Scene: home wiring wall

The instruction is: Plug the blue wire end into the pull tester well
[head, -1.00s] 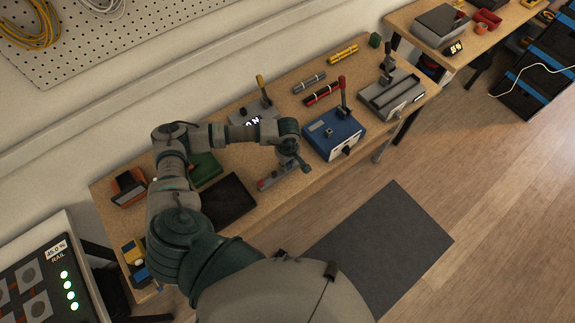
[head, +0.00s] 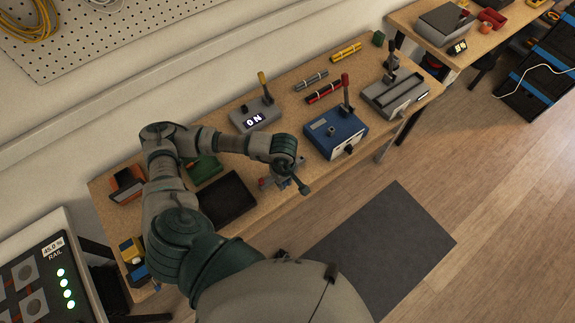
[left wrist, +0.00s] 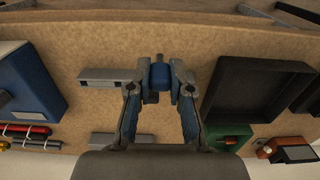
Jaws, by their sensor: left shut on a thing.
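My left gripper (left wrist: 160,80) is shut on a blue piece (left wrist: 160,70), which I take to be the blue wire end. It is held above a grey bar-like holder (left wrist: 100,77); I cannot tell whether it is clear of it. In the head view my left gripper (head: 290,184) is over the front edge of the bench, partly hiding that holder (head: 266,184). My right gripper is not in view.
A black tray (head: 246,207) lies left of the gripper, with a green block (head: 203,169) behind it. A grey box (head: 255,115) with a yellow lever reads ON. A grey clamp device (head: 397,95) stands right. Several red, grey and yellow rods lie at the back.

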